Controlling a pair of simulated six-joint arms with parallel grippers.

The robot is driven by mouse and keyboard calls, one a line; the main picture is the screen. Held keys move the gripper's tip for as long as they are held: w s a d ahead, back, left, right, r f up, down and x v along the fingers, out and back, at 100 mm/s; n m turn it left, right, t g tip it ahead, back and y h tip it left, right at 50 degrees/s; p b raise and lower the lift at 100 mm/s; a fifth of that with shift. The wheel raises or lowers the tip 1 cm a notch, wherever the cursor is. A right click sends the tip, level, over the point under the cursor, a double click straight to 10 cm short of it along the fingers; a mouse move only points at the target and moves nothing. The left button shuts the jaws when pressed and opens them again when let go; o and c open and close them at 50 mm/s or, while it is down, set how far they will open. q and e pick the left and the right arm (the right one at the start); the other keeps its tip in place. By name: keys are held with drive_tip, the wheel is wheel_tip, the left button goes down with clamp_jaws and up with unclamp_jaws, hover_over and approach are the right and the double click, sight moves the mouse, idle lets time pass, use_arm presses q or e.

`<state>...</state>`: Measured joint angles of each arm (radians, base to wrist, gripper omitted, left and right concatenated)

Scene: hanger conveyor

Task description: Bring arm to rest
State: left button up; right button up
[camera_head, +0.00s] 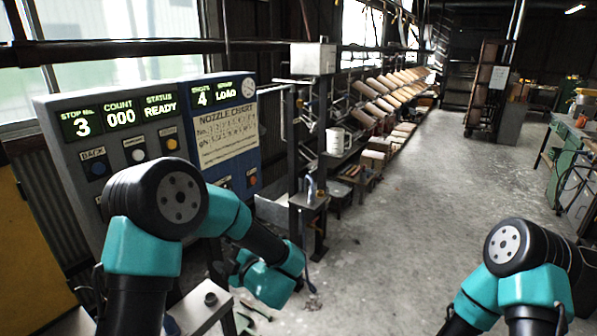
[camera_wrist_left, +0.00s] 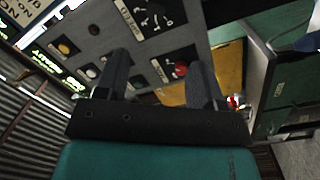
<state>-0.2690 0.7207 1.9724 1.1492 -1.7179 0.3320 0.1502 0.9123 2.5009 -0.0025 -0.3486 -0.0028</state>
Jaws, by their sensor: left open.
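My left arm comes in from the lower left of the head view, in front of the grey control panel (camera_head: 75,185). It bends down to the right, and the wrist end hides most of the gripper there. In the left wrist view my left gripper (camera_wrist_left: 160,82) has its two dark fingers wide apart, with nothing held between them. Behind the fingers are the panel's red button (camera_wrist_left: 181,68), a dial (camera_wrist_left: 155,15) and a yellow button (camera_wrist_left: 64,48); I see no finger clearly touching them. My right arm shows at the lower right of the head view; its gripper is out of frame.
The floor (camera_head: 415,200) in the middle is mostly clear.

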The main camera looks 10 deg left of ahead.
use_arm(q)
wheel_tip(320, 180, down, 20)
drive_tip(key=s+m+t+h, duration=0.1)
drive_tip(key=s+m+h, duration=0.1)
drive_tip(key=m+h, duration=1)
drive_tip(key=s+d+f+m+g+h, duration=0.1)
drive_tip(key=s+f+m+g+h, duration=0.2)
drive_tip(key=s, duration=0.7)
drive_tip(key=s+d+f+m+g+h, duration=0.2)
drive_tip(key=s+f+m+g+h, duration=0.2)
drive_tip(key=s+f, duration=0.6)
drive_tip(key=s+m+g, duration=0.1)
drive_tip(key=g, duration=0.1)
drive_tip(key=shift+d+f+m+g, duration=0.2)
drive_tip(key=shift+d+m+g, duration=0.05)
drive_tip(key=shift+m+g, duration=0.15)
